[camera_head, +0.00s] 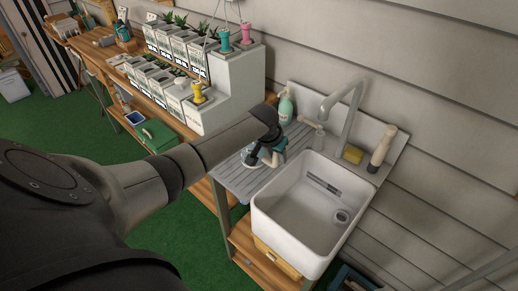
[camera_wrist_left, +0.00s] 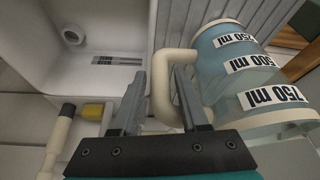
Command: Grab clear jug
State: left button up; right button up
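The clear jug (camera_wrist_left: 240,75) is a bluish see-through measuring jug with black-on-white labels (250, 500 and 750 ml) and a cream handle (camera_wrist_left: 161,90). It fills the right of the left wrist view. My left gripper (camera_wrist_left: 158,72) is at the handle with its fingers apart. The handle lies between them, and the right finger is on the jug side, within the handle loop. A slight gap shows by the left finger. In the head view my left gripper (camera_head: 262,153) is over the grey drainboard and mostly hides the jug. My right gripper is not in view.
The white sink (camera_head: 305,210) is right of the drainboard (camera_head: 240,180), with a tall faucet (camera_head: 345,100) behind. A green soap bottle (camera_head: 286,106), yellow sponge (camera_head: 353,154) and brush (camera_head: 382,148) stand along the back. A white tiered planter stand (camera_head: 235,80) is to the left.

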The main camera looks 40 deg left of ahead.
pick_arm(q)
grip_shut()
dwell(1.1)
